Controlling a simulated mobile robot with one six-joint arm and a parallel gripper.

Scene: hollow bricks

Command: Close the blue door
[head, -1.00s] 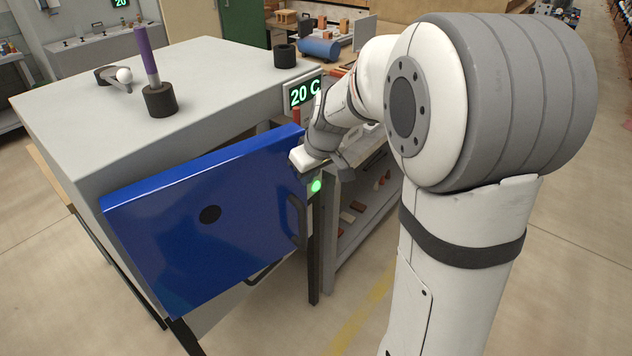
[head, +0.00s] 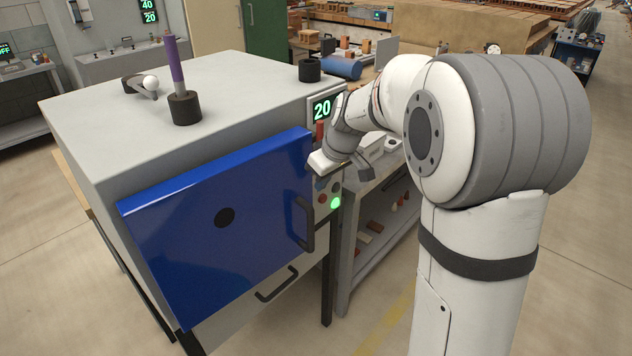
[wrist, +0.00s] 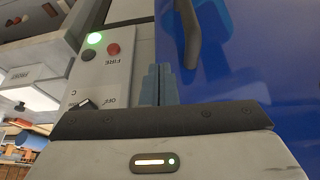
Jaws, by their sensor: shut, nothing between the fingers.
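The blue door (head: 240,215) is on the front of the grey box-shaped kiln (head: 225,85), with a dark handle (head: 304,224) at its right side and a dark round spot in its middle. It stands nearly flush with the kiln front; I cannot tell whether it is fully shut. My gripper (wrist: 160,70) is at the door's right edge, beside the control panel. In the wrist view its fingers are together and empty, with the door (wrist: 260,50) and handle (wrist: 188,30) on the right. Contact with the door cannot be made out.
The control panel (wrist: 100,65) with a lit green button and a red button is left of my fingers in the wrist view. A display reading 20 (head: 321,109) is above. A purple rod in a dark holder (head: 184,106) stands on the kiln. A shelf (head: 365,240) stands to the right.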

